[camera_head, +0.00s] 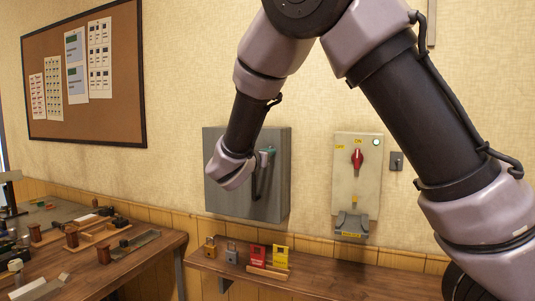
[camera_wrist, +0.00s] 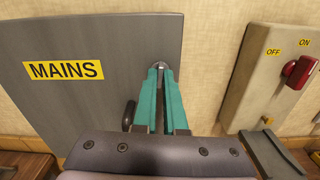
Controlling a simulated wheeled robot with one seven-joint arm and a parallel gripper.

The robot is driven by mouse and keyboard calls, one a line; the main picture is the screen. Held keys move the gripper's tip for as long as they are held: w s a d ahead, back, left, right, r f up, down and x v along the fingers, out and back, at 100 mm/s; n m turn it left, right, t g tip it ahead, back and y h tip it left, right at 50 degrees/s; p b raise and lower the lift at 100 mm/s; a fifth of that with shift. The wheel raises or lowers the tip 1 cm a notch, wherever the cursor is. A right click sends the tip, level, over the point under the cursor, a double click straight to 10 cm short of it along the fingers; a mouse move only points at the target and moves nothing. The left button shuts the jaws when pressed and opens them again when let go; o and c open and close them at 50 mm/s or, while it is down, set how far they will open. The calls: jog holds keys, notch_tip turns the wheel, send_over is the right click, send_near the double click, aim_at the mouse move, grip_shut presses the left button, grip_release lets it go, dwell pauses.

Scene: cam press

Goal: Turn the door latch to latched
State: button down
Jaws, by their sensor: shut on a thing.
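The grey cabinet door with a yellow MAINS label (camera_wrist: 63,70) fills the left of the wrist view; the same grey cabinet (camera_head: 231,139) hangs on the wall in the head view. The small metal door latch (camera_wrist: 159,66) sits near the door's right edge, mostly covered by my fingers. My gripper (camera_wrist: 160,76) has its teal fingers shut on the latch; in the head view the gripper (camera_head: 267,157) is at the cabinet's front right. A black door handle (camera_wrist: 128,115) is just below left of the fingers. The latch's turn angle cannot be told.
A beige switch box with a red knob (camera_head: 357,159) hangs to the right of the cabinet. Below, a wooden shelf (camera_head: 310,284) holds padlocks (camera_head: 231,252) and red and yellow tags (camera_head: 258,255). A cluttered workbench (camera_head: 150,257) stands at left.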

jog(key=shift+n, duration=0.3)
jog(key=c, duration=1)
grip_release()
jog(key=v, duration=1)
jog(key=shift+s+a, duration=0.1)
jog(key=shift+s, duration=0.3)
